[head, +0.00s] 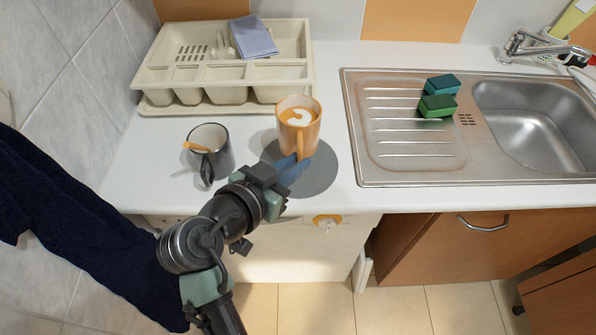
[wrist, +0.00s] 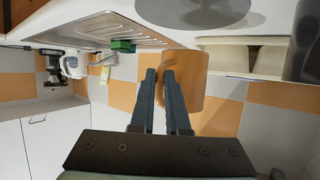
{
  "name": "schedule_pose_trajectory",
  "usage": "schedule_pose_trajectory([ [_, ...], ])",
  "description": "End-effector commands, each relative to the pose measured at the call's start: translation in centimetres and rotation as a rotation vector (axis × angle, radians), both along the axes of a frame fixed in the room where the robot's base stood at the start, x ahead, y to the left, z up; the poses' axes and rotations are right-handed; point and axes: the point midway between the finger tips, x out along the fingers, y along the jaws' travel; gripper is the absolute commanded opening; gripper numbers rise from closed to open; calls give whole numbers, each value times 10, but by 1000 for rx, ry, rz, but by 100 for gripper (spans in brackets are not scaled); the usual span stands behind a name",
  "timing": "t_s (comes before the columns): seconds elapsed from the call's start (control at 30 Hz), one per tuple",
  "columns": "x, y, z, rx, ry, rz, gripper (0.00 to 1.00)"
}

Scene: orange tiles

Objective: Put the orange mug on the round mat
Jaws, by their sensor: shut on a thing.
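The orange mug (head: 299,133) holds a drink with a pale foam pattern and is upright in the head view. My gripper (head: 296,163) is shut on its handle; the blue fingers (wrist: 164,78) also show in the wrist view, beside the orange mug (wrist: 197,82). The round grey mat (head: 318,178) lies on the white counter, partly hidden by the mug and gripper. In the wrist view, which is upside down, the mat (wrist: 195,10) shows apart from the mug, with a gap between them. The mug is held above the counter, over or near the mat's back left part.
A dark grey mug (head: 213,160) with an orange spoon-like item stands left of the mat. A cream cutlery tray (head: 225,95) with a blue-grey cloth (head: 253,37) is behind. The sink (head: 400,165) with green and teal sponges (head: 437,105) is at right.

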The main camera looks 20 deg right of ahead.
Motion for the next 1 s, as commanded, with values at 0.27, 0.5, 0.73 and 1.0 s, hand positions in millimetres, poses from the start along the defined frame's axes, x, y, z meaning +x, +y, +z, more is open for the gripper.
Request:
schedule_pose_trajectory([
  [0.27,0,0,-29,-3,-3,2,0],
  [0.5,1,0,-52,-2,-8,0,0],
  [0.73,1,0,-52,-2,-9,1,0],
  [1.0,0,0,-57,1,-2,0,38],
])
